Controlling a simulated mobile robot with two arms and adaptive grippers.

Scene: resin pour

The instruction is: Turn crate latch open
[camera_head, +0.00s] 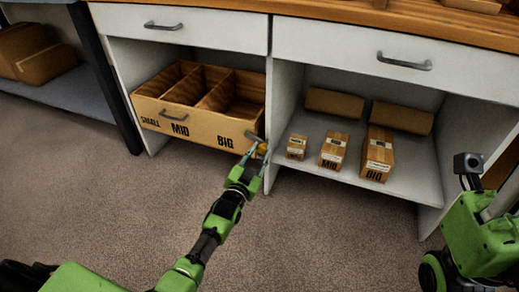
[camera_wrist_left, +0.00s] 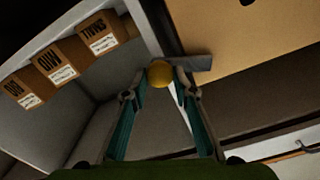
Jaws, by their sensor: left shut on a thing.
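The wooden crate (camera_head: 205,127) sits in the left cabinet bay, with compartments marked SMALL, MID and BIG on its front. The crate also fills the upper right of the left wrist view (camera_wrist_left: 245,85). Its latch is a grey bar (camera_wrist_left: 196,63) with a yellow round knob (camera_wrist_left: 159,74), at the crate's right front edge. The knob also shows in the head view (camera_head: 262,148). My left gripper (camera_head: 256,151) is shut on the yellow knob, its fingertips on either side. In the left wrist view, the bar runs right from the knob, across the crate's edge.
A cabinet divider (camera_head: 283,125) stands right beside the latch. The right bay's shelf (camera_head: 310,170) holds small (camera_head: 296,147), mid (camera_head: 334,151) and big (camera_head: 378,155) cartons, with more boxes behind. Drawers with handles (camera_head: 404,62) are above. The floor in front is clear.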

